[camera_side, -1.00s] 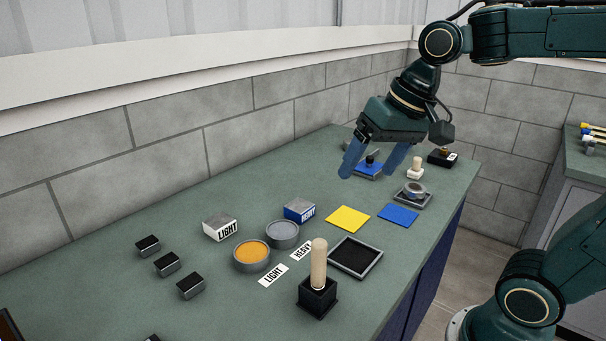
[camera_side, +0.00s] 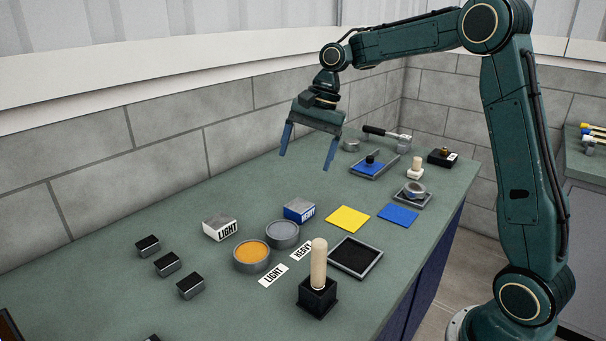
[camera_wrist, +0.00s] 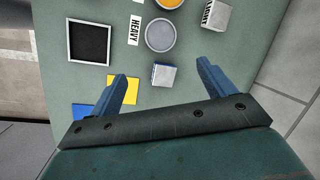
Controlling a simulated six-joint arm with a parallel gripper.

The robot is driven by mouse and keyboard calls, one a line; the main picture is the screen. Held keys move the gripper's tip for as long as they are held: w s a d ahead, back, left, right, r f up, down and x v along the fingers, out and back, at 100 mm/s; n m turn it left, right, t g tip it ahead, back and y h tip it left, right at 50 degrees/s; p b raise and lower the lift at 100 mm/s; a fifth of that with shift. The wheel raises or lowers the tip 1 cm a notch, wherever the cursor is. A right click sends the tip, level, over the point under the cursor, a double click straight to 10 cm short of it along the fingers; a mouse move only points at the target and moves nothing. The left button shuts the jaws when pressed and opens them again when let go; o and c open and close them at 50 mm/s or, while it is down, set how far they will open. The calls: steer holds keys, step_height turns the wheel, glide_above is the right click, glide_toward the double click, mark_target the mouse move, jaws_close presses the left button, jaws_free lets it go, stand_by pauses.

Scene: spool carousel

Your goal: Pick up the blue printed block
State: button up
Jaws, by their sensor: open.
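The blue printed block (camera_side: 299,210) sits on the green bench, with a grey top and the word HEAVY on its blue front. It stands behind the grey round dish (camera_side: 283,234). In the wrist view the block (camera_wrist: 164,75) lies between and just beyond my fingertips. My gripper (camera_side: 304,161) is open and empty, held well above the bench with its blue fingers pointing down. It also shows in the wrist view (camera_wrist: 162,68). A white block (camera_side: 220,228) marked LIGHT stands to the left of the blue block.
An orange dish (camera_side: 252,256), a yellow square (camera_side: 347,218), a blue square (camera_side: 398,215) and a black tray (camera_side: 355,258) lie nearby. A wooden-handled stamp (camera_side: 318,280) stands upright at the front. Several small dark blocks (camera_side: 168,264) sit at left. Bench space behind the blue block is clear.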

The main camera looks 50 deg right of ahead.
mark_target(300, 204)
steer(key=w+d+f+m, duration=0.2)
steer(key=w+d+f, duration=0.1)
steer(key=d+f, duration=0.1)
steer(key=w+d+f+m+g+y, duration=0.1)
steer(key=w+d+f+m, duration=0.2)
steer(key=f, duration=0.4)
steer(key=shift+d+f+g, duration=0.2)
steer(key=shift+d+g, duration=0.1)
steer(key=shift+d, duration=0.15)
steer(key=shift+x, duration=0.85)
steer(key=shift+a, duration=0.1)
steer(key=shift+x, duration=2.85)
